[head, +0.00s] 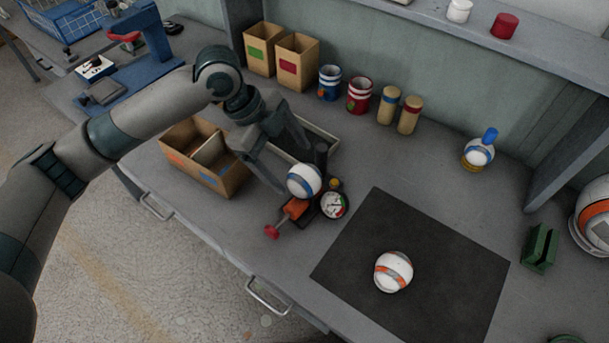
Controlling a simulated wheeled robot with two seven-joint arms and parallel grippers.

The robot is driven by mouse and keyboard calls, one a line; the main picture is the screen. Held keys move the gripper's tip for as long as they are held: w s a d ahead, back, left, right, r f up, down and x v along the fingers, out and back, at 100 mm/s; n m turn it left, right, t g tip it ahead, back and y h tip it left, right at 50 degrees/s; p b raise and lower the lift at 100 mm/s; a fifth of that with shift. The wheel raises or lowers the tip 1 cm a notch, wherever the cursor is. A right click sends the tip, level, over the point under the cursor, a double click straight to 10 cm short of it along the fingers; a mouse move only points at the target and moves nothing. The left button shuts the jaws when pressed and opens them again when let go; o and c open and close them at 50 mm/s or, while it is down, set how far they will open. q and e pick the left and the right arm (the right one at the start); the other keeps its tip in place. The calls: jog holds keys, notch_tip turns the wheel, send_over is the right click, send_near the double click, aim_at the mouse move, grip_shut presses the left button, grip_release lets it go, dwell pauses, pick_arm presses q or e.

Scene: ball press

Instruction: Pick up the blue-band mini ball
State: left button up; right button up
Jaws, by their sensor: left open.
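A white ball with a blue band (304,181) sits at the small press with the gauge, near the middle of the bench. My left gripper (296,168) is open, its two fingers reaching down from the upper left close to this ball. I cannot tell whether the fingers touch it. A smaller-looking white object with a blue band and a blue upright piece (479,151) stands on a yellow base at the back right. A white ball with an orange band (393,271) rests on the black mat (445,250). My right gripper is out of view.
The round gauge (333,205) and a red-knobbed handle (272,231) are beside the ball. A divided cardboard box (232,181) stands left of my gripper. Cans (359,95) and cardboard bins (297,62) line the back. A green holder (539,248) stands right of the mat.

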aim_at(297, 170)
pick_arm(q)
jog(key=shift+d+f, duration=0.25)
jog(key=shift+f, duration=0.25)
jog(key=shift+d+f, duration=0.1)
jog(key=shift+f, duration=0.2)
jog(key=shift+d+f, duration=0.1)
jog(key=shift+f, duration=0.1)
jog(key=shift+s+d+f+p, duration=0.1)
jog(key=shift+d+f+p, duration=0.25)
jog(key=shift+p, duration=0.2)
jog(key=p+x, duration=0.1)
jog(key=x, duration=0.2)
jog(key=shift+s, duration=0.15)
jog(key=shift+d+f, duration=0.2)
jog(key=shift+f, duration=0.4)
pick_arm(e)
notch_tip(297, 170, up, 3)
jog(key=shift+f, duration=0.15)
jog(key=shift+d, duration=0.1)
pick_arm(q)
jog(key=c, duration=1.1)
